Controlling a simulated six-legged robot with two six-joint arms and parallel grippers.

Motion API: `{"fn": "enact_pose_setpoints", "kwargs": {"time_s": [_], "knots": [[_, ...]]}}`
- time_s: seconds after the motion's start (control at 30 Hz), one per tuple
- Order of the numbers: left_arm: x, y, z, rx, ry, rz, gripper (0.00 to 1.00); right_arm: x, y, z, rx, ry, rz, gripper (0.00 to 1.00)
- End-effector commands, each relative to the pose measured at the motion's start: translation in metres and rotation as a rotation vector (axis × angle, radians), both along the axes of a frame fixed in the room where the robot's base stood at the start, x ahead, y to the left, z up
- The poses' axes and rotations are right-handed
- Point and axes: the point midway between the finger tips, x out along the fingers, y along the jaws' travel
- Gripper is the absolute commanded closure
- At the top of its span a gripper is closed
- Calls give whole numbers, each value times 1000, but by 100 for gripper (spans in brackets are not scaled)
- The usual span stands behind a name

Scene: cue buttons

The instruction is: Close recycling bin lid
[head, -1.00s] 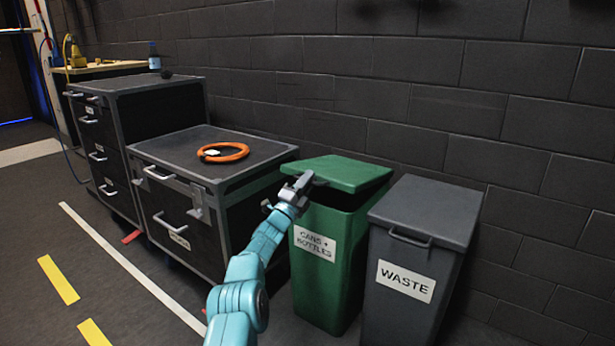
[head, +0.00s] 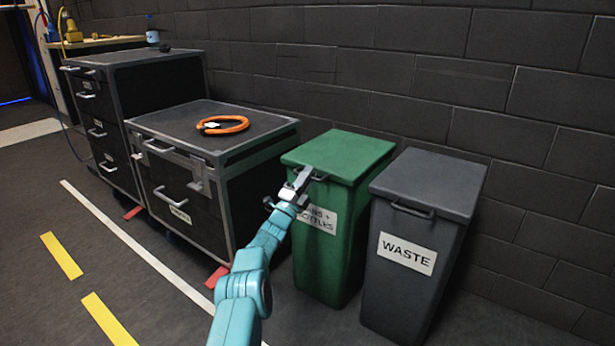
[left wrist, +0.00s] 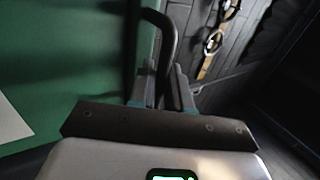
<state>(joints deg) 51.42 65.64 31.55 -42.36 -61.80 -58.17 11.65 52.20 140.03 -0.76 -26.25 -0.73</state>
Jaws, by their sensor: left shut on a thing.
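The green recycling bin (head: 328,262) stands against the wall with a white label, partly hidden by my arm. Its green lid (head: 342,155) lies flat on the bin's rim, with no gap that I can see. My left gripper (head: 300,185) is at the lid's front left edge, shut on the dark lid handle (head: 319,178). In the left wrist view the handle (left wrist: 166,42) runs down between the two fingers, with the green bin front (left wrist: 65,60) to the left. My right gripper is not in view.
A grey waste bin (head: 410,262) stands close on the right. A black drawer case (head: 190,196) with an orange ring (head: 222,125) on top stands on the left. A taller case (head: 135,85) is behind it. The floor (head: 150,290) at the front left is clear.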

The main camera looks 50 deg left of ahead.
Motion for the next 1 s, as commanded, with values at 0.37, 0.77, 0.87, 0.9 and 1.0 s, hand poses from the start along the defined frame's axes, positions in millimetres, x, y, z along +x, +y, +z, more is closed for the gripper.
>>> {"fn": "enact_pose_setpoints", "kwargs": {"time_s": [0.37, 0.77, 0.87, 0.9, 1.0], "knots": [[0, 0, -9, -6, 12, -2, 71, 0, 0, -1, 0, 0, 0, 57], [0, 0, -6, -5, 9, -2, 71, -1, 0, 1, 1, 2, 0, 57], [-5, -1, -7, -6, 11, -3, 71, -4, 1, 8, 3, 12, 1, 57], [-8, -2, -9, -7, 12, -3, 71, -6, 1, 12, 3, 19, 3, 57], [-18, -5, -13, -8, 11, -3, 71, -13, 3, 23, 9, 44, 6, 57]]}}
